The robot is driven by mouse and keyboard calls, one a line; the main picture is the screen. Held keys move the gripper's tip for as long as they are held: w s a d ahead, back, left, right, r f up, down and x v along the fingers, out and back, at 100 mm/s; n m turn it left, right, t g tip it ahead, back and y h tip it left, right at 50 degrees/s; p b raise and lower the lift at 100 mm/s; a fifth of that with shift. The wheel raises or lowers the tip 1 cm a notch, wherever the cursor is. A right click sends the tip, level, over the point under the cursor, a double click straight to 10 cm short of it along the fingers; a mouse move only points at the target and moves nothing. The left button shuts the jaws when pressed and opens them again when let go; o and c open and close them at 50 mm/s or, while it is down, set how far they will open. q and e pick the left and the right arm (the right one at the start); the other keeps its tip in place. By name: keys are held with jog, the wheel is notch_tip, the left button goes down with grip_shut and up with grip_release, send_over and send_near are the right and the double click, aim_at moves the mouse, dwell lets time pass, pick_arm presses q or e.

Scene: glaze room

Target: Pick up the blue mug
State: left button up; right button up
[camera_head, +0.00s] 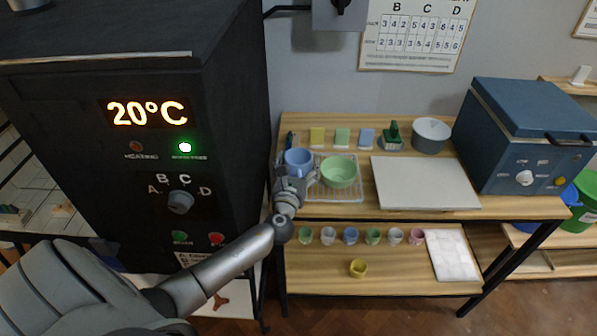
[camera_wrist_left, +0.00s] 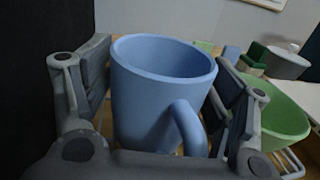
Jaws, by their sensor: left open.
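The blue mug (camera_head: 298,160) stands upright at the left of the wire rack on the wooden table. In the left wrist view the blue mug (camera_wrist_left: 150,95) fills the middle, its handle toward the camera and to the right. My left gripper (camera_head: 291,177) is at the near side of the mug. In the left wrist view my left gripper (camera_wrist_left: 160,100) is open, with one finger on each side of the mug. A narrow gap shows at the left finger; contact at the right is unclear. My right gripper is in neither view.
A green bowl (camera_head: 339,172) sits right beside the mug on the wire rack (camera_head: 345,197). A white board (camera_head: 425,183) lies further right. The black kiln (camera_head: 130,120) stands close on the left. Small cups (camera_head: 350,236) line the lower shelf.

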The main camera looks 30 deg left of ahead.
pick_arm(q)
jog(key=c, duration=0.9)
